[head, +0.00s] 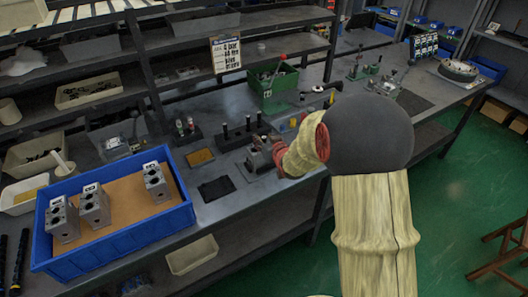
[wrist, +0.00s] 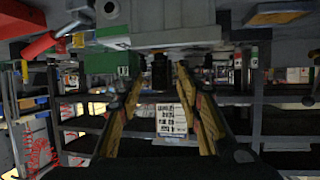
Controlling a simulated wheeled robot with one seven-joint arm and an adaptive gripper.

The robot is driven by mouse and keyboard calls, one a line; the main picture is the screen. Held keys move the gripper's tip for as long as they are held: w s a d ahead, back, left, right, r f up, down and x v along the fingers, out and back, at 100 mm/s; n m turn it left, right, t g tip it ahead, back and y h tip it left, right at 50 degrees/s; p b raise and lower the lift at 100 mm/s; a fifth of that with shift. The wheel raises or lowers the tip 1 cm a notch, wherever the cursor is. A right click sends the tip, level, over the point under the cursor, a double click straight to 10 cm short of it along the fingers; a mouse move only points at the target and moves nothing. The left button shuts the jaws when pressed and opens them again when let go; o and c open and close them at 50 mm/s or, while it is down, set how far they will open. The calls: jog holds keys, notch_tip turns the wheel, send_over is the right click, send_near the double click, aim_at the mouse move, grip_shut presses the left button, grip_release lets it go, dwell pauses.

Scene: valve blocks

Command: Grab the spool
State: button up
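My gripper (wrist: 158,75) is open in the wrist view, with its two yellowish fingers spread apart. A short dark upright piece (wrist: 160,68), possibly the spool, shows between and beyond the fingertips, against a grey block (wrist: 165,35). I cannot tell whether the fingers touch it. In the head view, my arm reaches over the bench to a grey valve block (head: 257,161), and my gripper (head: 268,147) is largely hidden around it. Black-handled pieces stand in a dark rack (head: 238,137) just behind. No spool can be made out clearly in the head view.
A blue tray (head: 118,247) with three grey valve blocks stands at the left. A green bin (head: 273,88) and a sign (head: 226,53) are behind the rack. A black mat (head: 216,188) lies left of the block. Shelving rises behind the bench.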

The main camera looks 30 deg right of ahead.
jog(key=shift+w, duration=0.1)
jog(key=shift+c, duration=1)
grip_shut()
